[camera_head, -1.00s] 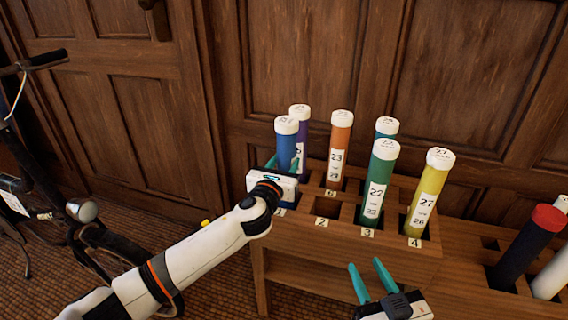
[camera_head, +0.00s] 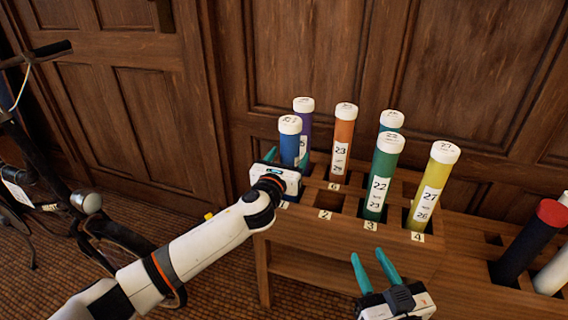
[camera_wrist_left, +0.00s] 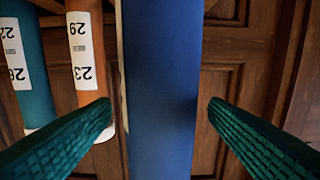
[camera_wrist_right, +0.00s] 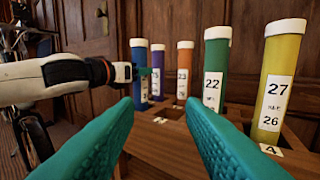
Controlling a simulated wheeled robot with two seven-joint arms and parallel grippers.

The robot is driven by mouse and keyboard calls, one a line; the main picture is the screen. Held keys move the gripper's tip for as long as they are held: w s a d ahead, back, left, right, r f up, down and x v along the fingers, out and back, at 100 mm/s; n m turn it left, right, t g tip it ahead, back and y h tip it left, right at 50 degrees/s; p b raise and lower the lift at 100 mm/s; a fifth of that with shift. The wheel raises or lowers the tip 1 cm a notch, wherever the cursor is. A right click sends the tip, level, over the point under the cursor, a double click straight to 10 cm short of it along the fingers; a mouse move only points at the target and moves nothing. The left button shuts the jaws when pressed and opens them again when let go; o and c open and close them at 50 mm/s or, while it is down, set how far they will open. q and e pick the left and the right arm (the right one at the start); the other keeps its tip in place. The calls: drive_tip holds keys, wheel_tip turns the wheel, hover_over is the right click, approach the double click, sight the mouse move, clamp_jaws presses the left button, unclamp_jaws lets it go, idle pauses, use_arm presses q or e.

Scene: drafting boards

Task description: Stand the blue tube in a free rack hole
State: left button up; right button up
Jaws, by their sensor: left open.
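The blue tube (camera_head: 290,147), with a white cap, stands upright at the front left corner of the wooden rack (camera_head: 330,226). Its foot is hidden behind my left gripper (camera_head: 287,157) in the head view. My left gripper is open, with one finger on each side of the tube. In the left wrist view the blue tube (camera_wrist_left: 160,90) fills the middle, with gaps to both fingers. Hole 2 (camera_head: 329,201) beside it is empty. My right gripper (camera_head: 368,254) is open and empty in front of the rack.
A purple tube (camera_head: 305,125), an orange tube (camera_head: 342,140) and a teal tube (camera_head: 391,121) stand in the back row. A green tube (camera_head: 380,185) and a yellow tube (camera_head: 431,190) stand at the front. A red-capped dark tube (camera_head: 526,247) stands right. A bicycle (camera_head: 92,205) is left.

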use_arm(q)
drive_tip(key=shift+s+a, duration=0.1)
drive_tip(key=shift+s, duration=0.15)
drive_tip(key=p+v, duration=0.2)
drive_tip(key=v, duration=0.3)
drive_tip(key=shift+r, duration=0.15)
drive_tip(key=p+v, duration=0.1)
drive_tip(key=v, duration=0.5)
drive_tip(key=shift+s, duration=0.2)
use_arm(e)
drive_tip(key=s+d+f+g+h, duration=0.2)
drive_tip(key=s+d+f+g, duration=0.1)
drive_tip(key=s+f+g, duration=0.3)
drive_tip(key=shift+s+d+f+m+g+h, duration=0.2)
drive_tip(key=shift+f+m+g+h, duration=0.15)
drive_tip(key=shift+f+g, duration=1.55)
drive_tip(key=shift+f+t, duration=0.4)
drive_tip(key=shift+t, duration=0.2)
